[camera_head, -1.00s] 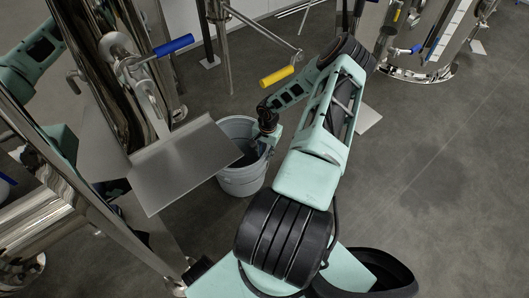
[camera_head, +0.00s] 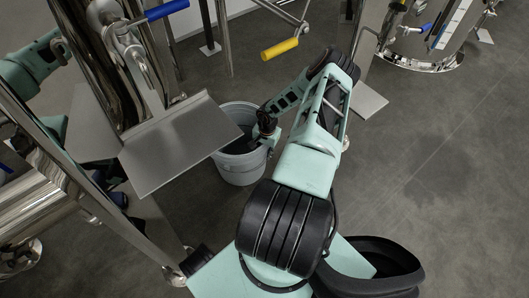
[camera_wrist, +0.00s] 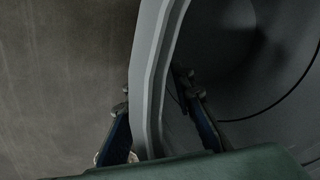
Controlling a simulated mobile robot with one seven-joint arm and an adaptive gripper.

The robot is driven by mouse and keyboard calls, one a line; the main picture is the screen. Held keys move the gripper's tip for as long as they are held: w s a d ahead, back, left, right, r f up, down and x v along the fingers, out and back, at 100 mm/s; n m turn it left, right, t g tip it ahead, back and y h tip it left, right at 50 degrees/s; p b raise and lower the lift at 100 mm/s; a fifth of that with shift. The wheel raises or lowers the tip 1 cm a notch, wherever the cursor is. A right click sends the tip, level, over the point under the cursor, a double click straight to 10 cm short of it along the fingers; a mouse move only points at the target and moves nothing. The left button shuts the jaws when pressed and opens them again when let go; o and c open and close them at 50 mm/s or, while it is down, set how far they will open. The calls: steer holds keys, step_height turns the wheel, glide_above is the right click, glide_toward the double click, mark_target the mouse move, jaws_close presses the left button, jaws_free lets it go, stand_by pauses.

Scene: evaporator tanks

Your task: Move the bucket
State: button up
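The grey bucket (camera_head: 240,172) stands on the floor, partly behind a metal tray in the head view. My gripper (camera_head: 257,140) is at the right side of its rim, tilted down, with its tip partly hidden. In the wrist view, the bucket wall (camera_wrist: 152,80) runs between the two dark fingers of my gripper (camera_wrist: 156,95). One finger is outside the bucket and the other inside. Gaps show between the fingers and the wall, so the gripper looks open around it. The bucket's inside (camera_wrist: 240,60) is dark.
A metal tray (camera_head: 175,145) juts over the bucket's left side. Shiny tank parts and legs (camera_head: 150,235) stand at left. A yellow-handled lever (camera_head: 280,49) is behind the bucket. Another tank (camera_head: 420,45) stands at the back right. The floor (camera_head: 450,180) at right is clear.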

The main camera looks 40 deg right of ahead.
steer(key=shift+c, duration=0.4)
jaws_close()
steer(key=shift+d, duration=0.15)
